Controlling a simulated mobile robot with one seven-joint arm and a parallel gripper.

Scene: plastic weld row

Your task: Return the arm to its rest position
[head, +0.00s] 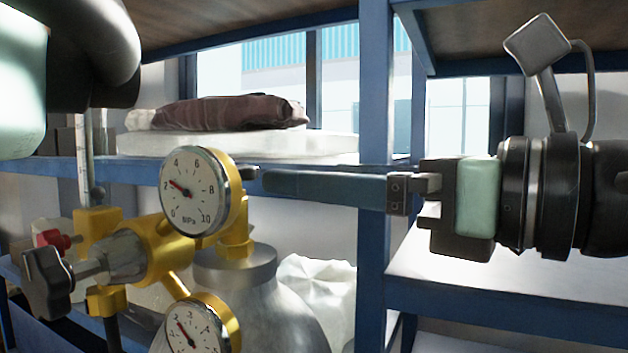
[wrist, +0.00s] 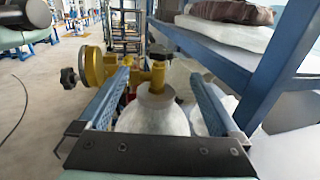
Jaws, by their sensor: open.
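My gripper (head: 318,186) reaches in from the right in the head view, its long blue-grey fingers pointing left, level with the shelf edge. In the wrist view my gripper (wrist: 156,82) shows two blue fingers spread apart with nothing held between them. Beyond and between them stand the grey gas cylinder (wrist: 154,112) and its yellow regulator (wrist: 98,68). In the head view the fingertips end just right of the upper pressure gauge (head: 194,191); whether they touch it I cannot tell. The far finger is mostly hidden behind the near one.
A blue shelf post (head: 376,90) stands behind my gripper. The shelf bears a white slab (head: 230,145) and a dark red folded bundle (head: 232,111). A lower gauge (head: 198,328) and a black knob (head: 48,283) stick out from the regulator. Open floor (wrist: 35,115) shows at left in the wrist view.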

